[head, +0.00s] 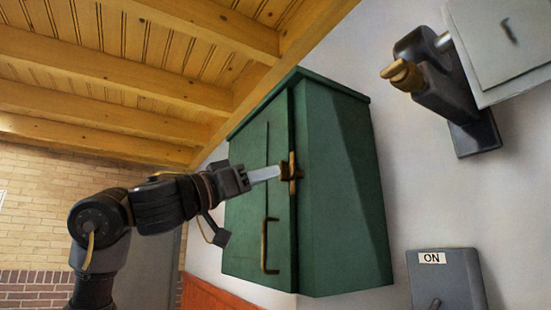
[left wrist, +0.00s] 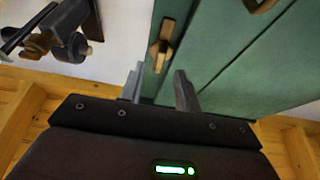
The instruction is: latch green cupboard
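The green cupboard (head: 335,190) hangs on the white wall. Its door (head: 245,205) looks closed, with a narrow dark line along its edge. A brass latch (head: 293,172) sits at that edge, above a brass pull handle (head: 269,246). My left gripper (head: 277,173) is at the latch's height, its fingertips just short of it or touching it. In the left wrist view, its two fingers (left wrist: 159,84) are apart with nothing between them, and the latch (left wrist: 160,54) lies just beyond them. I cannot tell whether the latch is fastened. My right gripper is not in view.
A dark wall-mounted device with a brass knob (head: 402,75) and a pale box (head: 505,45) are at upper right. A grey switch box (head: 447,281) marked ON is below. Wooden ceiling beams (head: 110,85) run above my left arm. The wall between cupboard and device is clear.

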